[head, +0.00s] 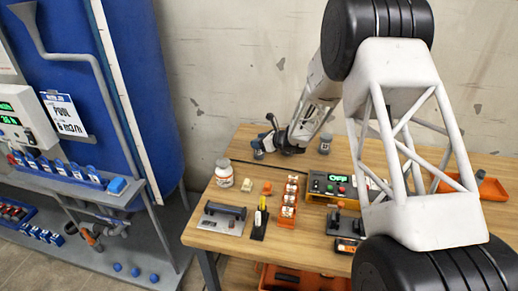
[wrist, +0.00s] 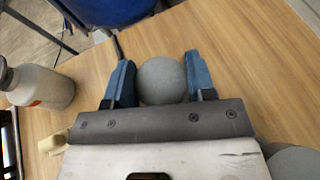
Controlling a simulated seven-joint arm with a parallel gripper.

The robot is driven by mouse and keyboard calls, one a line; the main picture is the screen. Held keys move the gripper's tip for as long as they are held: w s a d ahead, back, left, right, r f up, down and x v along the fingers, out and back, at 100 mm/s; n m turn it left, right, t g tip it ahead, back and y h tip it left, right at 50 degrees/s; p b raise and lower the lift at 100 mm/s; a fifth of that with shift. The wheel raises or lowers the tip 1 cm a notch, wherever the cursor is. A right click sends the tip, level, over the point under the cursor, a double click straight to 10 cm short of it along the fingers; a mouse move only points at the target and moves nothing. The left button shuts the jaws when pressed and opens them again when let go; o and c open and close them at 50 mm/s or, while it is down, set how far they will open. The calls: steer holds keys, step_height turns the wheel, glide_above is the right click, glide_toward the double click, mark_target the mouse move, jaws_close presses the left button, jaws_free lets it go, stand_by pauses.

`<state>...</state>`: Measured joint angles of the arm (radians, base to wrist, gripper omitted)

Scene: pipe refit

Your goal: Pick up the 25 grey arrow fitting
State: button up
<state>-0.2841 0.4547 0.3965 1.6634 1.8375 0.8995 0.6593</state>
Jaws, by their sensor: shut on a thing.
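A grey fitting (wrist: 161,81) with a round top sits between the two blue fingers of my gripper (wrist: 160,84) in the wrist view. My gripper is shut on it, with a finger against each side. In the head view my gripper (head: 267,139) is at the back left of the wooden table, and the grey fitting (head: 258,153) shows small beneath it. I cannot read a 25 or an arrow on the fitting from here. Whether its base touches the table is hard to tell.
A second grey fitting (head: 325,144) stands to the right; a grey round top (wrist: 294,163) also shows at the wrist view's lower right. A white bottle (head: 224,173) stands at left. An orange rack (head: 288,204) and a control box (head: 328,186) are in front.

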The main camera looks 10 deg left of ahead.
steer(key=shift+r, duration=5)
steer(key=shift+d, duration=0.1)
